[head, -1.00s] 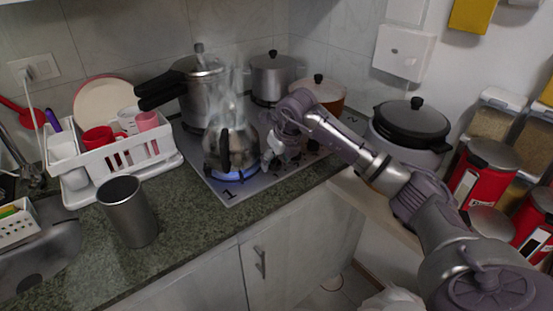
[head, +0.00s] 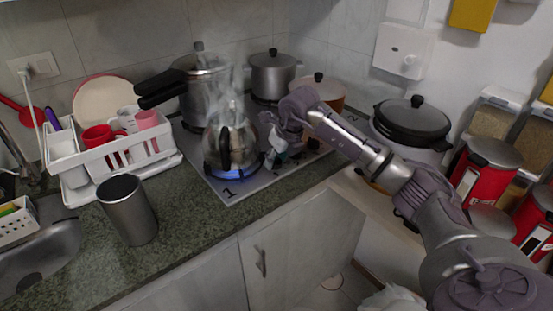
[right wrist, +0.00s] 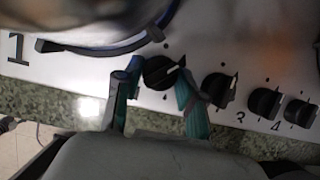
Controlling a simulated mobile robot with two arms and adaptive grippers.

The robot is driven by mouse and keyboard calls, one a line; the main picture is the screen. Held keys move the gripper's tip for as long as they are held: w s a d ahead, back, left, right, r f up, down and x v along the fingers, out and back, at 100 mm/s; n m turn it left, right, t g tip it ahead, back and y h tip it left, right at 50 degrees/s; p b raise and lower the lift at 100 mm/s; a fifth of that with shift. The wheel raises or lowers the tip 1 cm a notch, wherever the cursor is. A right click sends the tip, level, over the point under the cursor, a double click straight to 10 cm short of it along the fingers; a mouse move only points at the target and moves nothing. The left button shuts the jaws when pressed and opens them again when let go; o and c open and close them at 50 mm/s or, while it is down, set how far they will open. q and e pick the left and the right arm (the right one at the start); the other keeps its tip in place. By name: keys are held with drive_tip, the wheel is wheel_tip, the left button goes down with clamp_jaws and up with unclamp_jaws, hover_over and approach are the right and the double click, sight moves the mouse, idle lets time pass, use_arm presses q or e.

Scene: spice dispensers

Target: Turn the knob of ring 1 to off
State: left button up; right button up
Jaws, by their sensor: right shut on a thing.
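The stove (head: 265,184) has a printed 1 at its front left corner, which also shows in the right wrist view (right wrist: 16,47). A glass kettle (head: 243,148) stands steaming on ring 1, with a blue flame (head: 232,175) under it. In the right wrist view, the black knob (right wrist: 158,73) nearest the 1 sits between the two fingers of my right gripper (right wrist: 153,100). Its white mark points to the upper right. My right gripper (head: 274,158) is shut on this knob; in the head view it hides the knob. My left gripper is not in view.
More black knobs (right wrist: 264,103) run along the stove front to the right. A pressure cooker (head: 205,95), a steel pot (head: 272,76) and a copper-coloured pot (head: 330,92) stand behind. A steel cup (head: 128,210) and a dish rack (head: 118,162) are to the left.

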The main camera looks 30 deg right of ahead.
drive_tip(key=n, duration=0.1)
drive_tip(key=n+y, duration=0.1)
drive_tip(key=n, duration=0.1)
drive_tip(key=shift+w+d+n+b, duration=0.1)
drive_tip(key=shift+d+n+b, duration=0.2)
drive_tip(key=shift+n, duration=0.1)
drive_tip(key=shift+w+r+n+g+y, duration=0.1)
drive_tip(key=shift+n+g+y, duration=0.35)
drive_tip(key=shift+n, duration=0.8)
drive_tip(key=shift+n+g+y, duration=0.35)
drive_tip(key=shift+n+y, duration=0.2)
drive_tip(key=shift+n, duration=0.7)
drive_tip(key=o, duration=1.1)
drive_tip(key=shift+o, duration=0.2)
drive_tip(key=v, duration=1.2)
